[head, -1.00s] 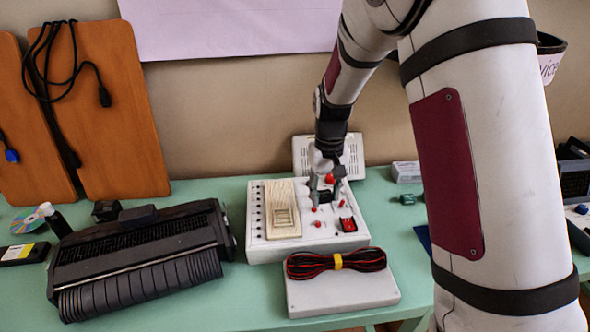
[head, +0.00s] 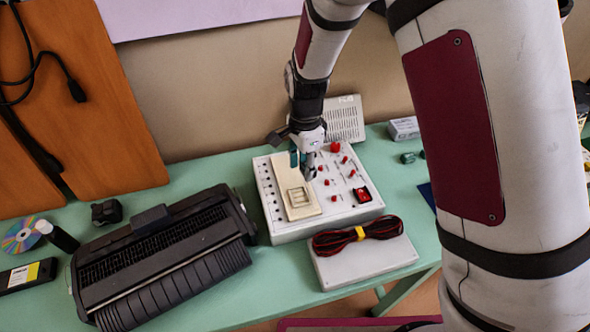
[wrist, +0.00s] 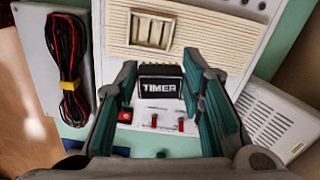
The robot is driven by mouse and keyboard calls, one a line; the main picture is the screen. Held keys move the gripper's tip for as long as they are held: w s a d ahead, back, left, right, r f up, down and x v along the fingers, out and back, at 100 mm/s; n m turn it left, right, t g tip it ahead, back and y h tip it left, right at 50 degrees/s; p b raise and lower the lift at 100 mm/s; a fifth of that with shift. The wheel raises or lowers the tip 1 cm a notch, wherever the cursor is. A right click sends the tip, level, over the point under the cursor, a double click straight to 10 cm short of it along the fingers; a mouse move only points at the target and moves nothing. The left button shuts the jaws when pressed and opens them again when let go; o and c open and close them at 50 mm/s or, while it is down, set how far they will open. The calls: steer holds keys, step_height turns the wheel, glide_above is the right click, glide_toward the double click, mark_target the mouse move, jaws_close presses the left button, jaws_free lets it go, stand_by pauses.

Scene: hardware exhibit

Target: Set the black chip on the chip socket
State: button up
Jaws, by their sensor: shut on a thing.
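A black chip marked TIMER (wrist: 160,85) is held between the teal-padded fingers of my gripper (wrist: 166,88) in the wrist view. In the head view my gripper (head: 307,168) is over the white console (head: 285,232), near the right edge of its cream board; the chip cannot be made out there. The chip socket (head: 299,197) is a pale rectangular frame with slots on the front part of the board. It also shows in the wrist view (wrist: 152,32), beyond the chip and apart from it, with nothing on it.
Red knobs (head: 351,173) and a red switch (head: 362,195) stand on the console's right half. A cable coil (head: 358,236) lies on a pale box in front. A black printer-like device (head: 165,262) stands left. A white vented box (head: 343,120) stands behind.

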steer(key=s+a+m, duration=0.2)
steer(key=b, duration=0.2)
glide_above(294, 198)
steer(key=shift+w+f, duration=0.1)
steer(key=shift+f, duration=2.75)
steer(key=shift+f, duration=0.55)
steer(key=o, duration=0.8)
steer(key=shift+r+p, duration=2.55)
steer(key=shift+r, duration=2.95)
